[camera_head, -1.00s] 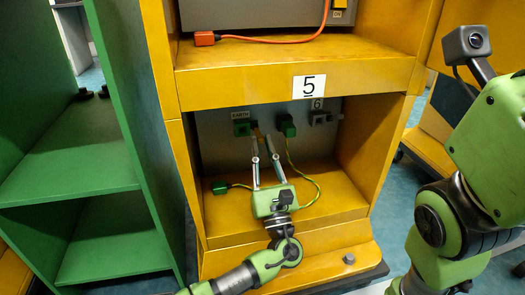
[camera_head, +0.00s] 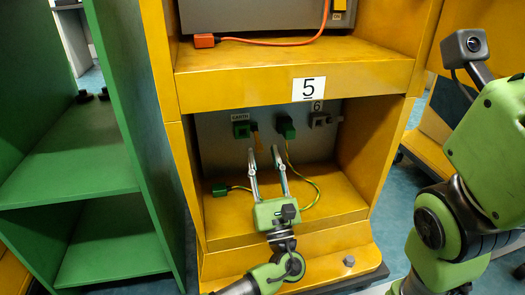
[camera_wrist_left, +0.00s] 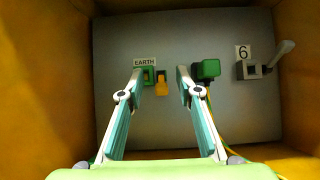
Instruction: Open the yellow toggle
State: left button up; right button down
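The yellow toggle (camera_head: 256,138) sits on the grey back panel in the lower bay, just right of the green EARTH socket (camera_head: 241,130). In the left wrist view the toggle (camera_wrist_left: 162,84) hangs downward below a small mount. My left gripper (camera_head: 263,151) is open and empty, pointing at the panel from in front. In the left wrist view the toggle shows between the fingertips (camera_wrist_left: 160,72), with the fingers apart from it. My right gripper is not in view.
A green plug (camera_head: 286,128) with a yellow-green cable sits right of the toggle. A grey switch (camera_head: 321,119) labelled 6 is further right. A loose green plug (camera_head: 220,188) lies on the bay floor. The yellow bay walls and shelf (camera_head: 300,75) bound the space.

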pick_arm(q)
jog(key=v, duration=0.5)
jog(key=shift+s+f, duration=0.1)
dwell(0.3)
